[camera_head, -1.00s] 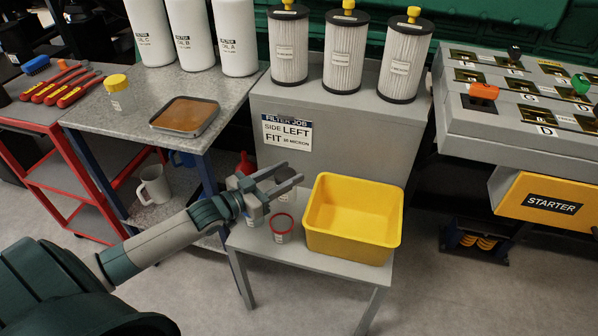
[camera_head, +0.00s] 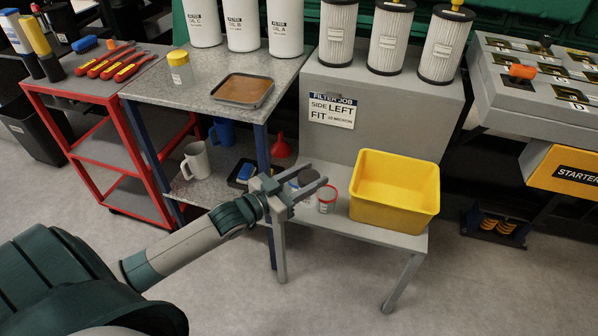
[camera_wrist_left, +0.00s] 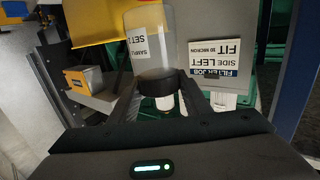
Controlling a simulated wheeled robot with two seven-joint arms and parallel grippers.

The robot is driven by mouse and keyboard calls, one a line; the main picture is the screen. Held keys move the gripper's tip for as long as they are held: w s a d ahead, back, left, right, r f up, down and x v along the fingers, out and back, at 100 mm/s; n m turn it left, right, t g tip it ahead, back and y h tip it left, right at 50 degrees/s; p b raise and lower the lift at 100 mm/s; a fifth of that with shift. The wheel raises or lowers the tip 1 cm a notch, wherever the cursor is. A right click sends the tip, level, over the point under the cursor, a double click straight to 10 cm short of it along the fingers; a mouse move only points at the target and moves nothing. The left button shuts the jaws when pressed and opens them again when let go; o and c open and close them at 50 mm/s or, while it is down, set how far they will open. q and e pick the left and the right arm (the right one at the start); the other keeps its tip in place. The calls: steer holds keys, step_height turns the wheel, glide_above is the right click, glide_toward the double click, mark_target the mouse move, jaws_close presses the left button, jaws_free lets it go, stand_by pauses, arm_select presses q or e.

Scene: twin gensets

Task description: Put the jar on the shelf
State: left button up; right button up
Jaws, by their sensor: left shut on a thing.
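My left gripper (camera_head: 312,178) is shut on a clear jar with a dark lid (camera_head: 307,177). In the left wrist view the jar (camera_wrist_left: 152,45) has a white "SAMPLE" label, and the gripper fingers (camera_wrist_left: 160,88) sit either side of its dark lid. In the head view the fingers partly hide it, at the left end of a low grey table (camera_head: 385,232). A red-lidded jar (camera_head: 327,201) stands on that table. A yellow-lidded jar (camera_head: 181,72) stands on the grey bench top. The bench's lower shelf (camera_head: 204,185) is left of the gripper. My right gripper is not in view.
A yellow bin (camera_head: 395,195) stands on the low table, right of the gripper. The lower shelf holds a pale mug (camera_head: 196,161), a blue mug (camera_head: 222,132), a dark tray (camera_head: 243,173) and a red funnel (camera_head: 281,147). Bench legs (camera_head: 262,150) stand at its front.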

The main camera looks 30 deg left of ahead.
arm_select(q)
steer(key=s+d+r+n+y, duration=0.1)
steer(key=d+r, duration=0.2)
steer(key=d, duration=0.4)
steer(key=shift+s+d+r, duration=0.35)
steer(key=shift+d+r, duration=0.05)
steer(key=s+r+n+y, duration=0.1)
steer(key=r, duration=0.1)
steer(key=d+r+y, duration=0.1)
steer(key=r+y, duration=0.1)
steer(key=s+d+r+n+t+y, duration=0.1)
steer(key=r, duration=0.1)
steer(key=shift+s+d+r+n, duration=0.15)
steer(key=shift+s+r+n, duration=0.15)
steer(key=shift+r, duration=0.05)
steer(key=shift+s+r+y, duration=0.2)
steer(key=shift+r+y, duration=0.1)
steer(key=shift+y, duration=0.2)
